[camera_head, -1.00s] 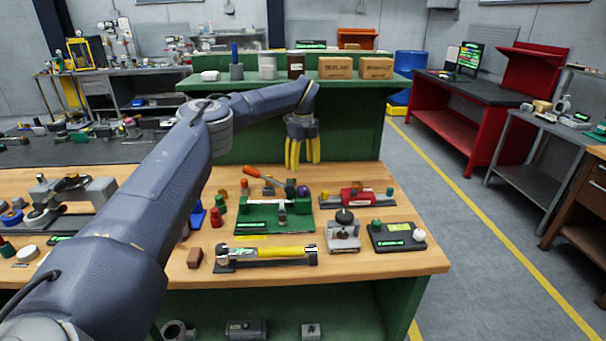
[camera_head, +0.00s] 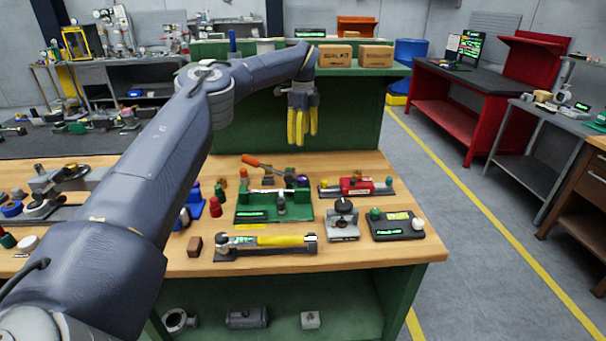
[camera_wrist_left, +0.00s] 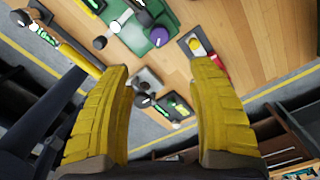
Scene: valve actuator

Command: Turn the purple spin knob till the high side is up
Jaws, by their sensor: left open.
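The purple knob (camera_head: 302,181) is small and round. It sits at the back right of the green fixture (camera_head: 245,207) on the wooden bench, and its high side is too small to make out. In the left wrist view the purple knob (camera_wrist_left: 160,36) shows beyond and between my fingertips, next to the green plate. My left gripper (camera_head: 302,142) has yellow fingers, spread open and empty. It hangs in the air above and behind the knob in the head view, apart from it. My right gripper is not in view.
A lever with an orange handle (camera_head: 251,160) stands behind the green fixture. A red valve unit (camera_head: 357,186) is to its right. A grey block with a black knob (camera_head: 343,220) and a yellow cylinder unit (camera_head: 284,241) are in front. A green shelf (camera_head: 345,110) rises behind the bench.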

